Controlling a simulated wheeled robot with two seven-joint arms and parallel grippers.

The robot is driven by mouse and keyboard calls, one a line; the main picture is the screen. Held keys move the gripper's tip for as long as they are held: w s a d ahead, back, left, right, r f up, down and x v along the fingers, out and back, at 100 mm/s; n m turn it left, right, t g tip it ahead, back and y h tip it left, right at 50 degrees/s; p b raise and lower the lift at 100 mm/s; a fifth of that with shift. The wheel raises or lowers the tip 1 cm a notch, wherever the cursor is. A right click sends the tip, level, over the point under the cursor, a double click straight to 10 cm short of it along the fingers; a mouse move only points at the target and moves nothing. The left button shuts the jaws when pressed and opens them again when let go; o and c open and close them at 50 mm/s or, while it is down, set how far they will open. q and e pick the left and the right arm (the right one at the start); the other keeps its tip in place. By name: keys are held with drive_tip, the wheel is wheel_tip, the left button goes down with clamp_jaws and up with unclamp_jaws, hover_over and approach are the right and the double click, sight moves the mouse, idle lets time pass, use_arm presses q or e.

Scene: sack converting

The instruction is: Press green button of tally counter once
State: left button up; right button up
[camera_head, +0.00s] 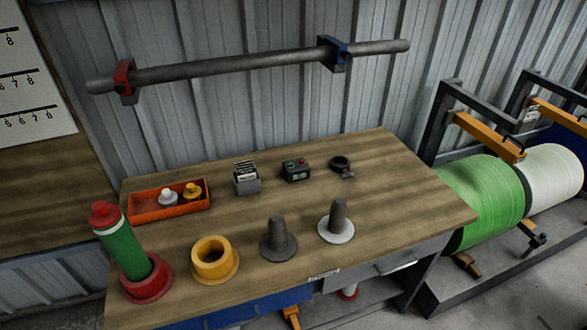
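The tally counter (296,171) is a small dark box standing toward the back middle of the wooden table. Its top carries a green button (290,164) on the left and a red button (301,161) on the right. A small greenish display shows on its front, too small to read. Nothing touches the counter. Neither of my grippers shows in the head view.
The table (380,215) also holds an orange tray (140,213), a grey card holder (247,180), a dark ring-shaped item (341,163), a yellow flanged ring (214,262), two pegs on round bases (278,243) and a green cylinder (124,250) in a red base. The table's right part is clear.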

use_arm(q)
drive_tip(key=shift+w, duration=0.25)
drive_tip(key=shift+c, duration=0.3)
